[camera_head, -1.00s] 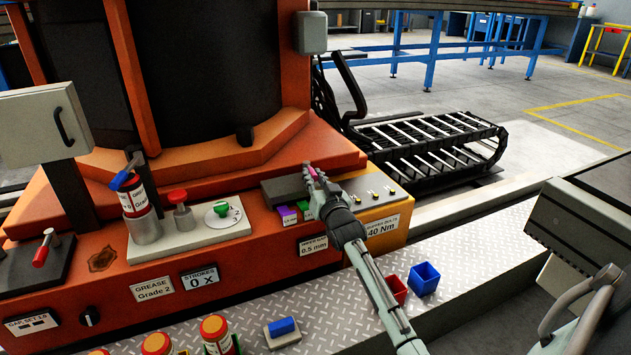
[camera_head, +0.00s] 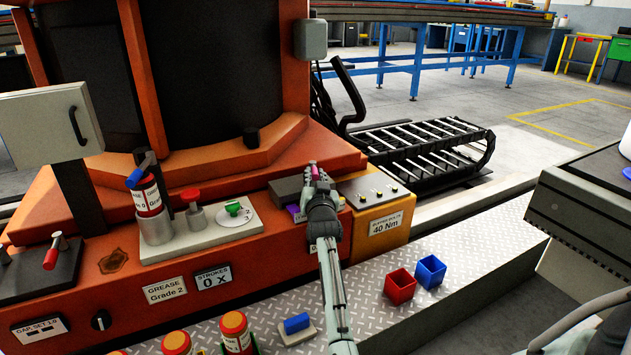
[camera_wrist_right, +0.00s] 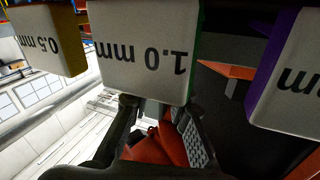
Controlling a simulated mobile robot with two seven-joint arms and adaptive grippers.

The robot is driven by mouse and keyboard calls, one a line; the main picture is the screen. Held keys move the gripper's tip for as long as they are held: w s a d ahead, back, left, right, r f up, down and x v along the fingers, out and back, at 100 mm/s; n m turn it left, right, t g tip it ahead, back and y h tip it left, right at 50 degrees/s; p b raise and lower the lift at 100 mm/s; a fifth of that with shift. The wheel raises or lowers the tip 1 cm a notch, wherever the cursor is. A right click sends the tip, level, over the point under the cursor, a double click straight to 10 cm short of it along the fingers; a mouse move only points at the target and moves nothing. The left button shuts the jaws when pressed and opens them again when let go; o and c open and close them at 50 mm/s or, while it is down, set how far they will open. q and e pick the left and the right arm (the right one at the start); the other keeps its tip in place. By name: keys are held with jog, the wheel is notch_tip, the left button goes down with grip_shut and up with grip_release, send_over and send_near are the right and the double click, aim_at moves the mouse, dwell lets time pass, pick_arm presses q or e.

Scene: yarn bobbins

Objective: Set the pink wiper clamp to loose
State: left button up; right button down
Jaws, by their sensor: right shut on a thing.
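The pink wiper clamp (camera_head: 314,175) shows as a small pink patch at the dark block on the orange machine's front ledge, mostly hidden by my right gripper (camera_head: 316,171). That gripper is shut on it, with my forearm reaching up from below. In the right wrist view, a reddish piece (camera_wrist_right: 168,148) sits between the fingers, close to a 1.0 mm block (camera_wrist_right: 140,55) with a green side. The clamp's setting cannot be read. My left gripper is not in view.
A 0.5 mm block (camera_wrist_right: 45,45) and a purple-sided block (camera_wrist_right: 290,85) flank the gripper. A yellow 40 Nm panel (camera_head: 378,205) stands to the right. Red (camera_head: 400,286) and blue (camera_head: 430,270) bins stand on the metal deck. A grease dial plate (camera_head: 225,228) lies left.

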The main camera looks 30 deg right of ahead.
aim_at(315, 172)
jog(key=shift+d+r, duration=0.1)
jog(key=shift+r, duration=0.15)
jog(key=c, duration=1.5)
grip_release()
jog(key=shift+o, duration=0.4)
jog(key=shift+f, duration=0.15)
notch_tip(315, 172, up, 10)
jog(key=shift+r, duration=0.1)
jog(key=shift+c, duration=0.2)
